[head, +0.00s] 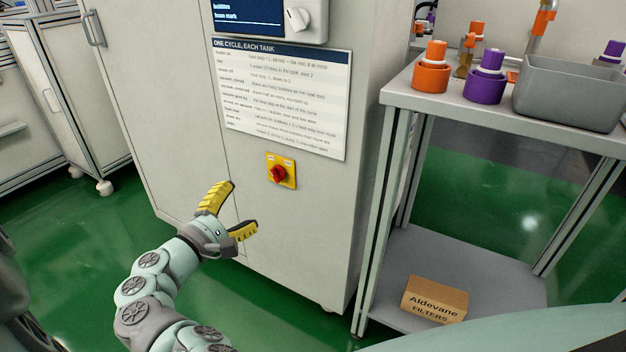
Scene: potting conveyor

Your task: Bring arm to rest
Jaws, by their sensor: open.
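My gripper (243,209) has two yellow ribbed fingers and shows left of centre in the head view. Its fingers are spread apart with nothing between them. It is in front of the lower part of a light grey cabinet (180,120), below and to the left of a red rotary switch (279,174) on a yellow plate. I cannot tell whether the fingers touch the cabinet. My arm reaches up from the bottom of the view, bent at several joints.
A metal table (437,103) on the right bears an orange container (431,75), a purple container (485,88) and a grey bin (567,96). A cardboard box (434,299) sits on its lower shelf. Green floor (105,230) is clear left of my arm.

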